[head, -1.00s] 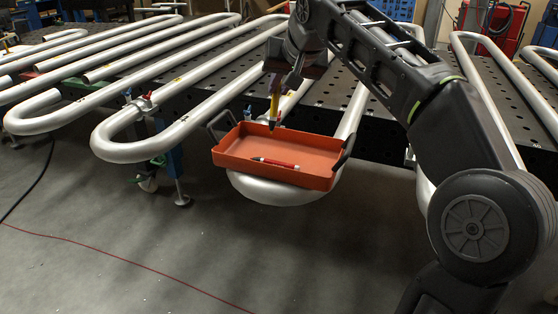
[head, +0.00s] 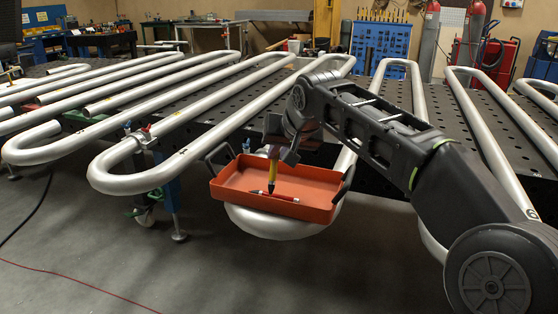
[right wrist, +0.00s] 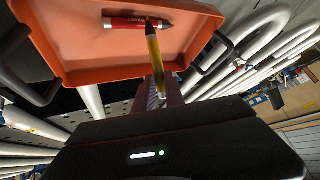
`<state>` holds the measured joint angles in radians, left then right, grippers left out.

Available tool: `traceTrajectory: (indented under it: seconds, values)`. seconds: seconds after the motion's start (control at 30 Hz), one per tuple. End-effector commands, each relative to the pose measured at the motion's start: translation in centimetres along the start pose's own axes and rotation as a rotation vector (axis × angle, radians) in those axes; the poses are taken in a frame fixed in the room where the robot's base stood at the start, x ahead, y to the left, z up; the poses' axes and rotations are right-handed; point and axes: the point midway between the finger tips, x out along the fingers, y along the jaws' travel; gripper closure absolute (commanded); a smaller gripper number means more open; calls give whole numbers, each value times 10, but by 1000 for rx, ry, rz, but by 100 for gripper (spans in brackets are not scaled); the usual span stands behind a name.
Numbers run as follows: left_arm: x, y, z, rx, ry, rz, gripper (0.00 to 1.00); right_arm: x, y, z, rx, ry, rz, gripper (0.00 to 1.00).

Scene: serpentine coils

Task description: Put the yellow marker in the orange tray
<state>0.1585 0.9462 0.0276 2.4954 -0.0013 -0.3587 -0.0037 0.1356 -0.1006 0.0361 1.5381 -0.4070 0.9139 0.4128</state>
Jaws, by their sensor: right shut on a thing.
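The orange tray (head: 228,188) has dark handles and sits at the front bend of a silver pipe coil; it also fills the upper left of the right wrist view (right wrist: 80,50). My right gripper (head: 274,154) is shut on the upper part of the yellow marker (head: 273,172), which hangs upright with its dark tip down, over the tray's inside. My left gripper is not in view.
A red marker (head: 285,198) lies on the tray floor close to the yellow marker's tip. Several silver pipe coils (head: 150,180) run over a dark perforated table (head: 215,110). The tray's left part is bare. Grey floor lies in front.

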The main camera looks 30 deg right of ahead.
Motion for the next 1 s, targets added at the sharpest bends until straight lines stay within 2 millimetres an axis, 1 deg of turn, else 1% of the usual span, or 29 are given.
traceTrajectory:
  seconds: [0.03, 0.13, 0.37, 0.5, 0.53, 0.77, 1.0]
  values:
    - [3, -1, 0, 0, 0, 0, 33, 7, 2, 6, 0, 0, 1, 100]
    - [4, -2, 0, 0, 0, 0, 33, 13, 4, 11, 0, 1, 0, 100]
    - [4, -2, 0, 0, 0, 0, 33, 13, 4, 11, 0, 2, 0, 100]
    - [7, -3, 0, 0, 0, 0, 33, 16, 5, 14, 0, 1, 0, 100]
    - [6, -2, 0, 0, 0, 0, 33, 15, 4, 13, 0, 1, 0, 83]
    - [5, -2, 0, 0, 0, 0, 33, 15, 4, 13, 0, 1, 0, 64]
    - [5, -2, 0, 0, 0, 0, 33, 14, 4, 13, 0, 1, 0, 64]
